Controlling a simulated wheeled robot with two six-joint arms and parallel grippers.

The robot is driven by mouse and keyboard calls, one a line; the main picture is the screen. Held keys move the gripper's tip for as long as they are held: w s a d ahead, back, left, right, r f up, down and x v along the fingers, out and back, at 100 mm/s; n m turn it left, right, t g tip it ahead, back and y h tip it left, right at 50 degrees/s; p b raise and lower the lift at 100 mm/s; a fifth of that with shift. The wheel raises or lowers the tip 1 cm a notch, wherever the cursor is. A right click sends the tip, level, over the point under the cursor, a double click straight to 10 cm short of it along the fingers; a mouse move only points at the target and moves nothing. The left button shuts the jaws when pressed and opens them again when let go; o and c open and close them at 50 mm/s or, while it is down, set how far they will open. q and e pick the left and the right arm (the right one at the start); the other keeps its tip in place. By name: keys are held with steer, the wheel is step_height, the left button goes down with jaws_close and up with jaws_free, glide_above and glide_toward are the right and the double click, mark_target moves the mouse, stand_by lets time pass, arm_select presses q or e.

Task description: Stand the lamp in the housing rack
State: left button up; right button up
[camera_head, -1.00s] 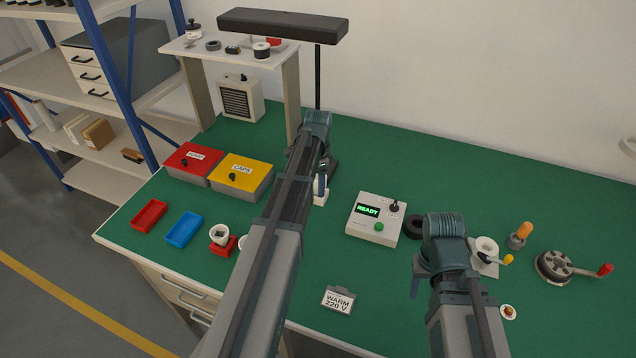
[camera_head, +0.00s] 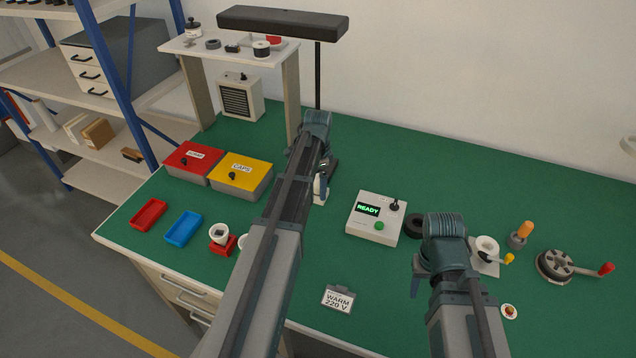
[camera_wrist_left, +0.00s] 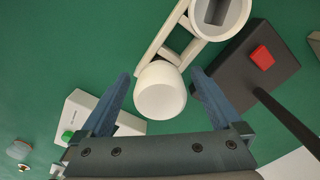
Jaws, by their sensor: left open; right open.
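In the left wrist view a white rounded piece (camera_wrist_left: 160,92), apparently the lamp, stands between my left gripper's (camera_wrist_left: 160,76) parted fingers. It is at the near end of a white open frame (camera_wrist_left: 177,45), apparently the housing rack. A round white cup with a grey recess fills the frame's far end. I cannot tell how deeply the lamp is seated, or whether a finger touches it. In the head view, only a little white of this group shows beside my left gripper (camera_head: 322,184); my arm hides the rest. My right gripper (camera_head: 416,284) is open, mostly hidden behind its own wrist.
A black base (camera_wrist_left: 262,62) with a red button and pole is close beside the frame. The READY console (camera_head: 376,219) stands to the right. Red (camera_head: 149,215) and blue (camera_head: 183,229) trays and a white cup (camera_head: 219,234) on a red holder are left. The green bench front is mostly clear.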

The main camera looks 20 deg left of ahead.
arm_select(q)
steer(key=shift+r, duration=0.15)
arm_select(e)
steer(key=shift+r, duration=0.15)
arm_select(q)
step_height(320, 180, up, 14)
steer(key=p, duration=1.4)
steer(key=shift+f, duration=0.25)
arm_select(e)
step_height(320, 180, up, 14)
steer(key=shift+f, duration=0.2)
arm_select(q)
steer(key=s+d+n+y+b, duration=0.1)
steer(key=s+d+n, duration=0.4)
steer(key=s+d, duration=1.6)
steer(key=d, duration=0.4)
steer(key=shift+s+d+f+n, duration=0.2)
steer(key=shift+s+f+n, duration=0.1)
steer(key=shift+s+f, duration=0.1)
arm_select(e)
steer(key=shift+f, duration=0.45)
